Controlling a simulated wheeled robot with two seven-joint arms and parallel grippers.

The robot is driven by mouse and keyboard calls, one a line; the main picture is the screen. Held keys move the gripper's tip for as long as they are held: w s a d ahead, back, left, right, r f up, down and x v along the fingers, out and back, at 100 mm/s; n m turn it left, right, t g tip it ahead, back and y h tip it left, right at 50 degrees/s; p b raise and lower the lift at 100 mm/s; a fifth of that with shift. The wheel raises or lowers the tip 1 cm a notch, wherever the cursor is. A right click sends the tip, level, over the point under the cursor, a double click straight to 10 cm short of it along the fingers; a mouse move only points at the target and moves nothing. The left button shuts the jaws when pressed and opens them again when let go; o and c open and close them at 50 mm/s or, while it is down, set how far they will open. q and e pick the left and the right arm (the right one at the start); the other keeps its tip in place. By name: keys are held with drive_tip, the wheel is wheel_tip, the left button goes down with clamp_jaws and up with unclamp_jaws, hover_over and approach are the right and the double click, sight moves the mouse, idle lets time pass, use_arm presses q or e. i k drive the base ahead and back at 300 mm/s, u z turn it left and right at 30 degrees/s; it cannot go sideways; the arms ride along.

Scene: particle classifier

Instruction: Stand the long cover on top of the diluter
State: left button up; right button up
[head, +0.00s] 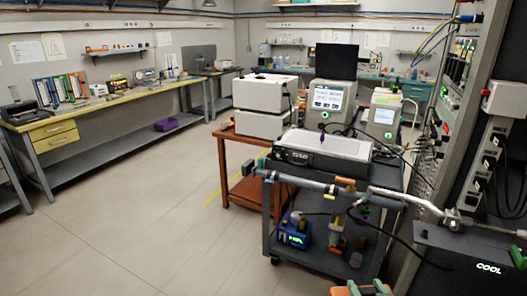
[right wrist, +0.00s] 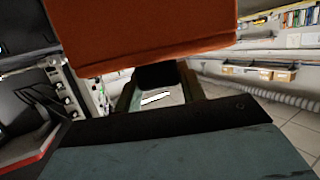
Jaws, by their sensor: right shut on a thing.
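My right gripper (head: 362,289) shows at the bottom edge of the head view, cut off by the frame, to the front of the grey cart. In the right wrist view, a large orange block fills the top and a grey-teal surface fills the bottom. A small dark piece (right wrist: 158,76) shows between them. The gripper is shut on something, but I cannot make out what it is. I cannot single out the long cover. I cannot tell which part is the diluter; a horizontal grey-blue tube (head: 300,182) with fittings runs along the cart's front. My left gripper is not in view.
The cart carries a silver and black box (head: 318,150). A blue device (head: 294,232) and several fittings sit on its lower shelf. Instruments with screens (head: 331,99) stand behind. A rack with cables and a black COOL unit (head: 465,262) close off the right. The floor at left is clear.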

sight(304, 143)
drive_tip(key=u, duration=1.25)
drive_tip(key=i, duration=2.2)
drive_tip(key=z, duration=0.5)
drive_tip(key=i, duration=1.4)
drive_tip(key=z, duration=0.95)
